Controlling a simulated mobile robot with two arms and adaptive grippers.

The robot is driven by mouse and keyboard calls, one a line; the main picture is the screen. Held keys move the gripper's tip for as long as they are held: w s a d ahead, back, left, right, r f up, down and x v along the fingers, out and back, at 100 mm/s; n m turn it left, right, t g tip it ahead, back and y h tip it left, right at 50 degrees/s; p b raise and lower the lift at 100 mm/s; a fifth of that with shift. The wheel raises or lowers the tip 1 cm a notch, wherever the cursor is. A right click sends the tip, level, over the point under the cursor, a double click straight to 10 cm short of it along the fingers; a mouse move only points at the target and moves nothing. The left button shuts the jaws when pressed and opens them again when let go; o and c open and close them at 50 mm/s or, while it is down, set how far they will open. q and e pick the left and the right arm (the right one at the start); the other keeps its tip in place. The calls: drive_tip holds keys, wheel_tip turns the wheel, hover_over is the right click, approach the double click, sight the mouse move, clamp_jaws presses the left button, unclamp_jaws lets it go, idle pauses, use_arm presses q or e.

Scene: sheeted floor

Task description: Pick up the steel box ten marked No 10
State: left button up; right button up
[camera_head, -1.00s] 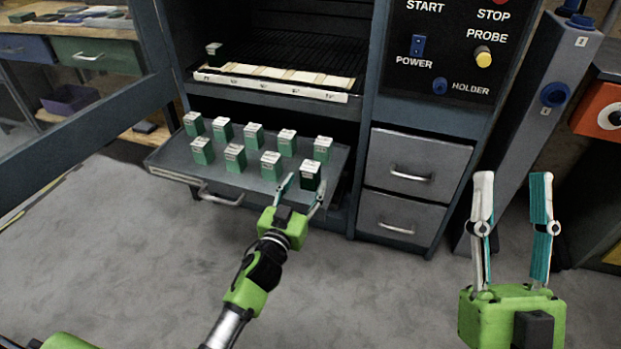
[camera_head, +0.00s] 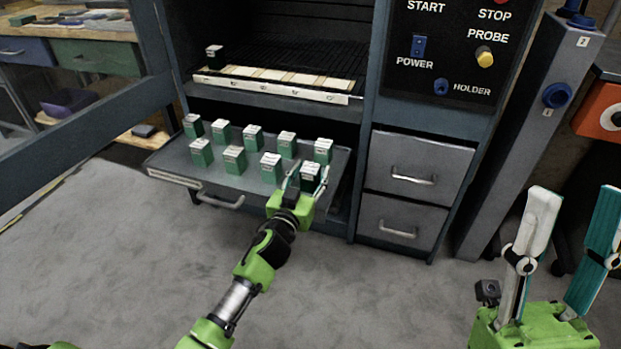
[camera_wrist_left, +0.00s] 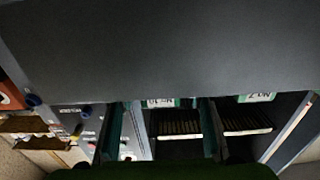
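The steel box marked No 10 (camera_head: 311,174) is a dark green block with a white label on top, standing at the front right of the pulled-out tray (camera_head: 265,198). My left gripper (camera_head: 309,174) is open with one finger on each side of this box. In the left wrist view the box's label (camera_wrist_left: 165,103) appears upside down between the two fingers, with visible gaps. A neighbouring box marked No 7 (camera_wrist_left: 257,97) stands beyond one finger. My right gripper (camera_head: 577,195) is open and empty at the right.
Several similar green boxes stand in two rows on the tray, the nearest (camera_head: 271,167) just left of my left gripper. Closed drawers (camera_head: 412,170) are right of the tray. Floor in front is clear.

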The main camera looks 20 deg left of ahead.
use_arm(q)
drive_tip(key=c, duration=1)
drive_tip(key=shift+r, duration=0.1)
